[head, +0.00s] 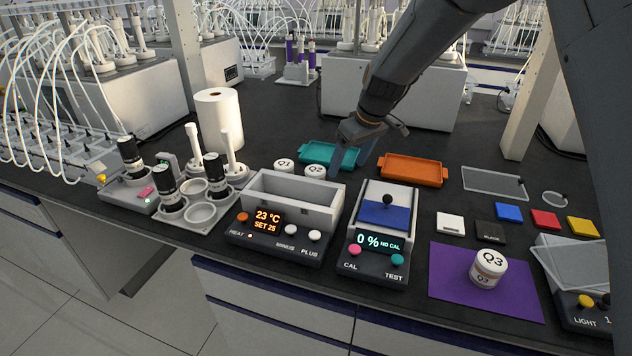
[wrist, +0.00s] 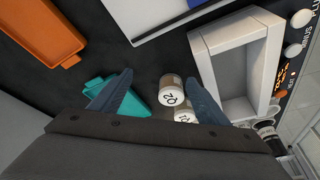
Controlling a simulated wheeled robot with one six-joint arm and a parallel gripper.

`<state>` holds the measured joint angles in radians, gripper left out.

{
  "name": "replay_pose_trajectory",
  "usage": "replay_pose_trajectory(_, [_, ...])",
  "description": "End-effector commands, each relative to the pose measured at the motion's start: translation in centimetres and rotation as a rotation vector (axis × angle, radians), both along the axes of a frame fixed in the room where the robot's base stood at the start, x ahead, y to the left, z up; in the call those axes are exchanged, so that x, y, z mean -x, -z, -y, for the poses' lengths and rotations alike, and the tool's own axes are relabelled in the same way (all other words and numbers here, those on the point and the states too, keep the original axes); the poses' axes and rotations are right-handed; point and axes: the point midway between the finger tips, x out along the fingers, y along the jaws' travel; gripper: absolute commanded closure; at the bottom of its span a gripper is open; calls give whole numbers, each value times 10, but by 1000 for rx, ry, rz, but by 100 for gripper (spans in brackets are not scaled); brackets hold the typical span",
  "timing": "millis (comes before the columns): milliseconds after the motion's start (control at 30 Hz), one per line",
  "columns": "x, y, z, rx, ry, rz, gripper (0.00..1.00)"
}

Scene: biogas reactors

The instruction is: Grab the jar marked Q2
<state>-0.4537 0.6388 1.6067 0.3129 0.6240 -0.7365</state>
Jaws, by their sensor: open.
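The jar marked Q2 (head: 316,171) has a white lid and stands behind the grey water bath, beside the jar marked Q1 (head: 284,165). In the wrist view, the Q2 jar (wrist: 171,90) shows between my two fingers, closer to the right one. The Q1 jar (wrist: 184,116) is just below it, partly hidden by my gripper. My gripper (head: 354,162) is open and empty, to the right of Q2 in the head view; its fingers also show in the wrist view (wrist: 160,76). I cannot tell its exact height over the jar.
The water bath (head: 293,199) stands directly in front of the jars. A teal tray (head: 322,149) lies behind them and an orange tray (head: 413,170) to the right. A paper roll (head: 219,120) stands to the left. A jar marked Q3 (head: 488,268) stands on a purple mat (head: 452,284).

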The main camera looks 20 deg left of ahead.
Motion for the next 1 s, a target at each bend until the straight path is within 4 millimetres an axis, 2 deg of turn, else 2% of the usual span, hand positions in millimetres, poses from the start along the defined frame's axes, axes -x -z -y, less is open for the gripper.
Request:
replay_pose_trajectory(33, [-5, 6, -22, -8, -43, 10, 31])
replay_pose_trajectory(100, [-9, 9, -45, -19, -94, 22, 31])
replay_pose_trajectory(233, [-13, 13, -71, -31, -149, 36, 31])
replay_pose_trajectory(667, [-17, 42, -88, -32, -159, 39, 31])
replay_pose_trajectory(1000, [-21, 77, -103, -32, -158, 40, 31])
